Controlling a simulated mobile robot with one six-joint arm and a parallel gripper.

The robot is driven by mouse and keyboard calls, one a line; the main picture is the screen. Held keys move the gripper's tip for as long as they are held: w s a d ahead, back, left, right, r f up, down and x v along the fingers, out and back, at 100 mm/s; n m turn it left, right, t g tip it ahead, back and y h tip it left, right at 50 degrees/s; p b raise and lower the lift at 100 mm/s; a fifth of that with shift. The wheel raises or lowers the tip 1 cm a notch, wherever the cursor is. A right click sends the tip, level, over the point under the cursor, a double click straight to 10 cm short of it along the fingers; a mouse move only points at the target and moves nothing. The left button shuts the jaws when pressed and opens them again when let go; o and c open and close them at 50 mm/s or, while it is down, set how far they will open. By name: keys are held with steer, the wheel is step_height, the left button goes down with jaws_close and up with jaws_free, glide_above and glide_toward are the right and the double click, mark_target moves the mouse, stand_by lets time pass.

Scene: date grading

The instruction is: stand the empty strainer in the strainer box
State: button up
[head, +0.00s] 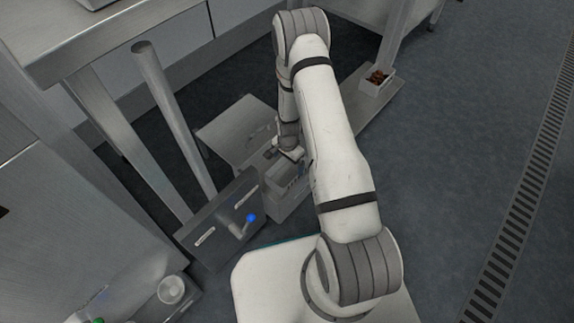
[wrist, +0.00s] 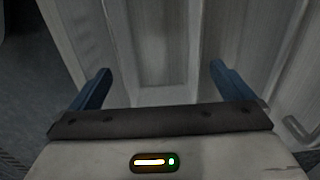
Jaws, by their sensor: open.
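My gripper (head: 291,155) points down at a grey open-topped box (head: 284,205) low beside my base in the head view. In the wrist view my gripper (wrist: 161,70) is open, its two blue fingers apart with nothing between them. Pale grey walls and a recessed floor (wrist: 165,35) lie below the fingers. I take this to be the inside of that box, which may be the strainer box. I cannot make out a strainer for certain in either view; my arm hides part of the box.
A grey unit (head: 215,222) with labels and a blue-knobbed lever (head: 251,217) stands left of the box. A small white box of brown dates (head: 376,84) sits at the upper right. A white cup-like thing (head: 171,290) is at lower left. The floor to the right is clear.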

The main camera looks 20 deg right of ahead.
steer(key=s+r+n+p, duration=0.1)
steer(key=s+r+n, duration=0.1)
steer(key=r, duration=1.3)
steer(key=s+r+n+p, duration=0.1)
steer(key=s+r+n, duration=0.15)
steer(key=r, duration=1.25)
steer(key=s+a+r+n+t, duration=0.1)
steer(key=s+r+n, duration=0.5)
steer(key=s+r, duration=1)
steer(key=shift+s+a+n, duration=0.3)
steer(key=shift+s+n, duration=0.05)
steer(key=shift+s, duration=0.7)
steer(key=shift+c, duration=0.4)
